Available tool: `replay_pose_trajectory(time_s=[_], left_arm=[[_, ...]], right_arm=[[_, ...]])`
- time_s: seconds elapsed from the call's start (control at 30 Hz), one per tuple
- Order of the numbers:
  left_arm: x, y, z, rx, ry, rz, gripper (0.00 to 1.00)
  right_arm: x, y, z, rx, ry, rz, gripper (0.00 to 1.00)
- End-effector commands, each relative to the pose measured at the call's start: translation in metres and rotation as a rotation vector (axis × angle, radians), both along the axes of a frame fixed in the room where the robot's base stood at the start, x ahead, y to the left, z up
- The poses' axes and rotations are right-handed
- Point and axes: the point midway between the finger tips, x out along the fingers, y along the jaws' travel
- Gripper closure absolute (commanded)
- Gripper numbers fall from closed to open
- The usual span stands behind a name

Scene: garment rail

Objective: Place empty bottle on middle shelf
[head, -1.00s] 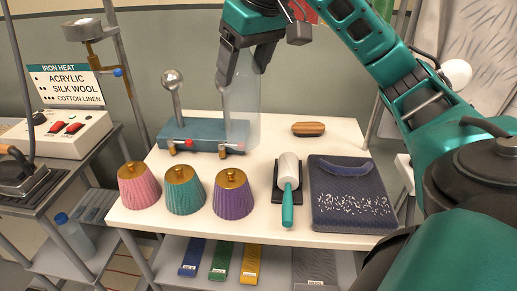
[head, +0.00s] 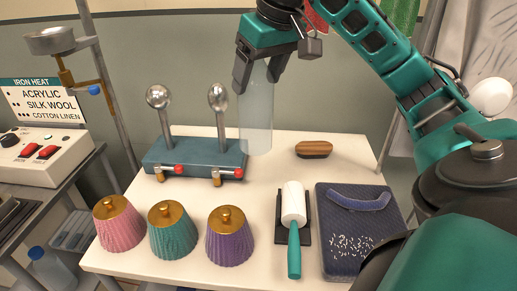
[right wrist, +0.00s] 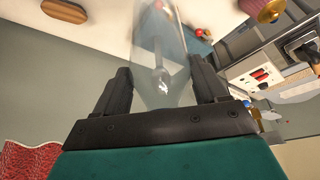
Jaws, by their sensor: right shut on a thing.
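My right gripper (head: 262,78) is shut on a clear, pale bottle (head: 256,120), which hangs upright below the fingers. In the head view it shows over the back of the white table, just right of a ball-topped lever. The bottle also shows in the right wrist view (right wrist: 160,60), between the two dark fingers (right wrist: 162,88); a lever's ball is seen through it. Another clear bottle with a blue cap (head: 45,265) stands at the lower left, by the side stand. No middle shelf can be clearly made out. My left gripper is not in view.
The white table (head: 275,265) holds a blue block with two levers (head: 195,158), pink, teal and purple cones (head: 229,240), a lint roller (head: 293,215), a brush (head: 314,149) and a blue pad (head: 350,235). An iron control box (head: 45,155) stands left.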

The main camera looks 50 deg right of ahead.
Motion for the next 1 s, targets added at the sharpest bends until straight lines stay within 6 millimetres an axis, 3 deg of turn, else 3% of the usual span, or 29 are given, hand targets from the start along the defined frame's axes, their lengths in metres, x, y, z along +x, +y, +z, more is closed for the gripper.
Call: replay_pose_trajectory(time_s=[0.03, 0.1, 0.4, 0.67, 0.83, 1.0], left_arm=[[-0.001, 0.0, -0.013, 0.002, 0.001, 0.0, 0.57], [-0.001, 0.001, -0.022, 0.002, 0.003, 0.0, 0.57], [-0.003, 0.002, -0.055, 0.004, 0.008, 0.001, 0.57], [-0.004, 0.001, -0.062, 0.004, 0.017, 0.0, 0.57], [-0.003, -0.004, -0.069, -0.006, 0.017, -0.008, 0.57], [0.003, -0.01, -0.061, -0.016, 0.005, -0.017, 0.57]], right_arm=[[-0.001, -0.001, -0.023, -0.004, 0.008, -0.001, 0.74], [-0.001, -0.001, -0.043, -0.004, 0.008, -0.001, 0.74], [-0.001, -0.001, -0.113, -0.004, 0.004, -0.001, 0.74], [0.0, 0.0, -0.135, -0.002, 0.001, 0.0, 0.74], [-0.001, 0.0, -0.163, -0.002, 0.003, 0.001, 0.74], [0.0, 0.0, -0.17, -0.001, 0.0, 0.001, 0.74]])
